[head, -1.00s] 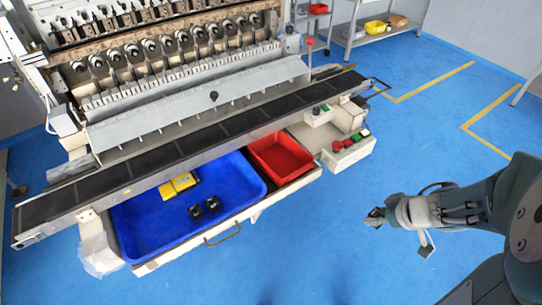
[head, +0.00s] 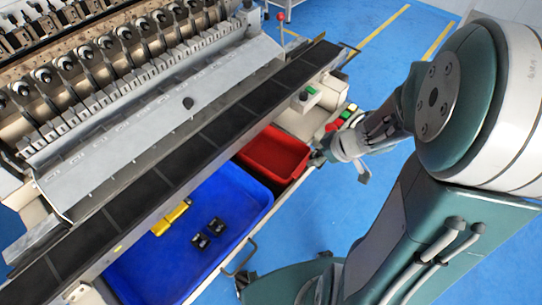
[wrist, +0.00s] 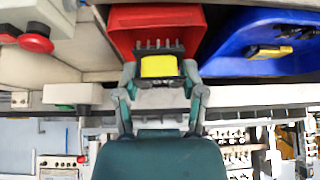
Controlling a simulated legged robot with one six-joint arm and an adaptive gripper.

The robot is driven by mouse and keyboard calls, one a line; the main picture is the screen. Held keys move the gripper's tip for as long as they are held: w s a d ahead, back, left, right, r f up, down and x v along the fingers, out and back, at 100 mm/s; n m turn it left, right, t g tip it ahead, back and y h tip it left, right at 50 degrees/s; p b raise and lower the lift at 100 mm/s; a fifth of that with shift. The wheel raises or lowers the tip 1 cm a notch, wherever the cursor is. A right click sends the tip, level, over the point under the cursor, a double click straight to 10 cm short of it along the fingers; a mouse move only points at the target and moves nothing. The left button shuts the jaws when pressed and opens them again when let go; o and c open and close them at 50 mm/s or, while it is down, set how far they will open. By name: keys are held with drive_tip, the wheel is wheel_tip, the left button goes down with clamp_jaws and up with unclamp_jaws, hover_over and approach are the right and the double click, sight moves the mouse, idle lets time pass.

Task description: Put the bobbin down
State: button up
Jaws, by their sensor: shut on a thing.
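In the wrist view my gripper (wrist: 159,75) is shut on a bobbin with a yellow winding (wrist: 158,66) and a dark frame with pins. The bobbin shows in front of the red tray (wrist: 125,25), overlapping its near side; I cannot tell whether it is above the tray or short of it. In the head view my gripper (head: 318,157) is at the right edge of the red tray (head: 270,157), and the held bobbin cannot be made out there.
A blue bin (head: 240,190) beside the red tray holds yellow pieces (head: 171,217) and two black pieces (head: 208,233). The conveyor belt (head: 190,150) runs behind both. Red and green buttons (head: 343,116) are close to my gripper. A drawer handle (head: 240,260) sticks out in front.

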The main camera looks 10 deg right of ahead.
approach(274, 162)
drive_tip(key=shift+w+a+f, duration=0.4)
drive_tip(key=shift+w+a, duration=0.15)
drive_tip(key=shift+w, duration=0.05)
drive_tip(key=shift+w+a+f, duration=0.4)
drive_tip(key=shift+w+a, duration=0.1)
drive_tip(key=shift+w, duration=0.05)
drive_tip(key=shift+w+a+f, duration=0.15)
drive_tip(key=shift+w+f, duration=0.15)
drive_tip(key=shift+f, duration=1.7)
drive_tip(key=shift+f, duration=0.1)
drive_tip(key=o, duration=1.1)
